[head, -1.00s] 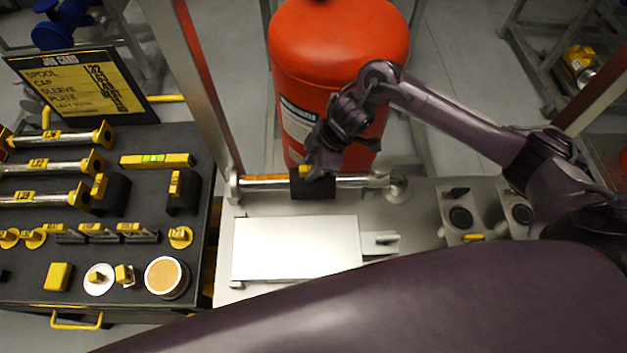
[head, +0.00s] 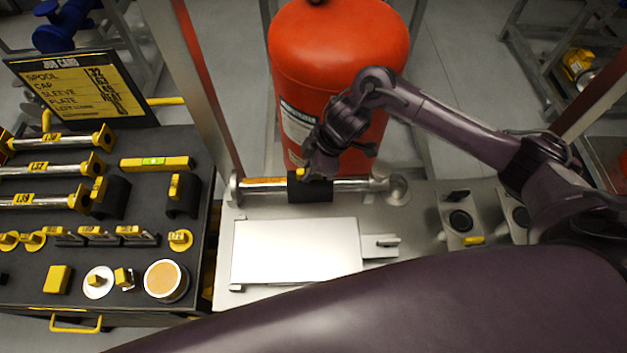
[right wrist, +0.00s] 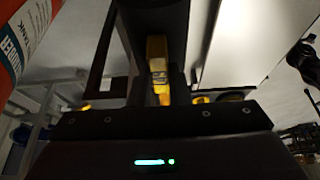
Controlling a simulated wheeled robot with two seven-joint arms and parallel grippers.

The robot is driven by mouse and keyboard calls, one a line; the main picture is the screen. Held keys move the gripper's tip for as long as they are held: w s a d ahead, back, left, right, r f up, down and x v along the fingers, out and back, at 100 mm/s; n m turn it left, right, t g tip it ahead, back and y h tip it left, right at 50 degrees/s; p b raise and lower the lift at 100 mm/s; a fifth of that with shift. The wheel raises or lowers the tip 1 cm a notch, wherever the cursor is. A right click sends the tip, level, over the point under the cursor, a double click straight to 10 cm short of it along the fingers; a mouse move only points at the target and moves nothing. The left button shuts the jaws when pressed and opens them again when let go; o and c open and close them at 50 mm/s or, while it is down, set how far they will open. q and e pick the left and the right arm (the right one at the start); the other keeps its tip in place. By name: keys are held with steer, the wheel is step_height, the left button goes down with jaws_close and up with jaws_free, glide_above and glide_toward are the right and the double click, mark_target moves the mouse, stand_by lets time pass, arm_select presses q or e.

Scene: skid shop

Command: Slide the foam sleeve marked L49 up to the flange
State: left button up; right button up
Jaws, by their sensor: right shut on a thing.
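The black foam sleeve (head: 311,191) sits around the silver pipe (head: 352,185), near its middle. The pipe has a flange at its left end (head: 233,188) and a round end piece at its right (head: 397,190); bare pipe shows on both sides of the sleeve. My right gripper (head: 304,173) is above the sleeve, shut on its yellow tab. In the right wrist view the yellow tab (right wrist: 158,68) is between the dark fingers. The marking on this sleeve is not readable. My left gripper is not in view.
A red tank (head: 338,60) stands right behind the pipe. A white plate (head: 296,250) lies on the bench in front. Valve-like fittings (head: 460,220) are on the right. The black cart (head: 130,215) on the left carries labelled spools, other sleeves and the job card (head: 80,88).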

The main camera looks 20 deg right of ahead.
mark_target(291, 177)
steer(key=shift+w+a+p, duration=0.2)
steer(key=shift+a, duration=0.55)
steer(key=shift+w+a+p, duration=0.15)
steer(key=shift+w+a, duration=0.05)
steer(key=shift+a, duration=0.5)
steer(key=shift+w+a+p, duration=0.2)
steer(key=shift+w+a, duration=0.05)
steer(key=shift+a, duration=0.6)
steer(key=shift+w+a+p, duration=0.15)
steer(key=shift+w+a, duration=0.1)
steer(key=shift+a, duration=0.55)
steer(key=shift+a, duration=0.1)
steer(key=shift+a, duration=0.2)
steer(key=shift+w+a, duration=0.25)
steer(key=shift+a, duration=0.45)
steer(key=shift+w+a, duration=0.2)
steer(key=shift+a, duration=0.45)
steer(key=shift+w+a, duration=0.3)
steer(key=shift+a, duration=0.65)
steer(key=o, duration=0.7)
